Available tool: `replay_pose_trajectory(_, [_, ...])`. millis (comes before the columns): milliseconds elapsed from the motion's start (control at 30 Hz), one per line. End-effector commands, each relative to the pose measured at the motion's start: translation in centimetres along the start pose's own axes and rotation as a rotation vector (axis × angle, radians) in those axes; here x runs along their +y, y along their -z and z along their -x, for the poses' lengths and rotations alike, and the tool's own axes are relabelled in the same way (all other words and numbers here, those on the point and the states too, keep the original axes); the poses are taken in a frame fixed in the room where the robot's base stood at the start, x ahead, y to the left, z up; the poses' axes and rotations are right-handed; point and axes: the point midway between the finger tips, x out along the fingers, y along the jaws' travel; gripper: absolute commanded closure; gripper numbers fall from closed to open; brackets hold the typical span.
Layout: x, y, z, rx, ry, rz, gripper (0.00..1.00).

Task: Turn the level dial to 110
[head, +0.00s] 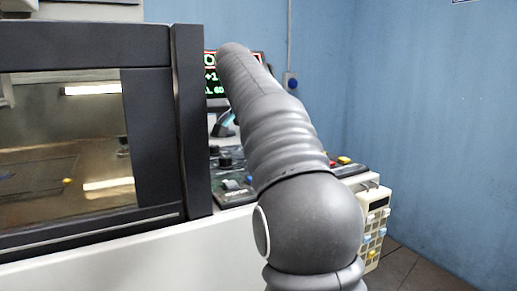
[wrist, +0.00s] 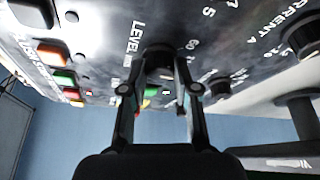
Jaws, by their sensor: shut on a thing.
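The level dial (wrist: 159,57) is a black knob on the dark control panel, beside the printed word LEVEL in the wrist view. My gripper (wrist: 161,75) has its two fingers shut on this dial, one on each side. The dial's pointer and most of its scale are hidden, so its setting cannot be read. In the head view my arm covers much of the panel (head: 233,197), and I cannot make out the level dial there.
Other black knobs (wrist: 304,40) sit to the right on the panel, one near the word CURRENT. Coloured buttons (wrist: 55,50) line its left side. A display with green digits (head: 212,88) stands behind the panel. A dark-framed glass enclosure (head: 190,120) stands close at left.

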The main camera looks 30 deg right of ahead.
Motion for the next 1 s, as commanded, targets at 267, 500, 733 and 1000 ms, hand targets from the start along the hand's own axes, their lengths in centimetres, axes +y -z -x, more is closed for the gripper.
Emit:
replay_pose_trajectory(267, [0.0,0.0,0.0,0.001,0.000,-0.002,1.00])
replay_pose_trajectory(500, [0.0,0.0,0.0,0.001,0.000,-0.001,0.46])
replay_pose_trajectory(733, [0.0,0.0,0.1,0.000,0.000,-0.001,0.46])
replay_pose_trajectory(1000, [-0.1,0.0,2.6,0.002,0.003,-0.001,0.46])
